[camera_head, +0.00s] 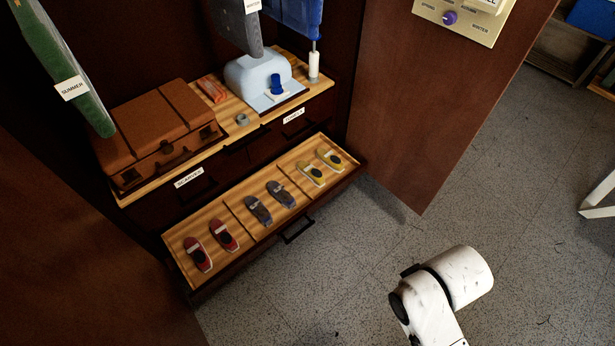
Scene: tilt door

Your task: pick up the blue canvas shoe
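A pair of dark grey-blue shoes lies in the middle compartment of the open drawer (242,218). The left one (258,209) and the right one (281,194) lie side by side, apart from each other. They are the bluest shoes in view; their material is too small to tell. White links of my arm show at the lower right, over the floor and well away from the drawer. My gripper itself does not show.
Red shoes (224,235) lie in the drawer's left compartment, yellow shoes (312,174) in the right. Above are a brown suitcase (160,130) and a pale blue box-like object (255,75) on a wooden shelf. Hanging clothes and a door panel (425,90) flank it. The floor before the drawer is clear.

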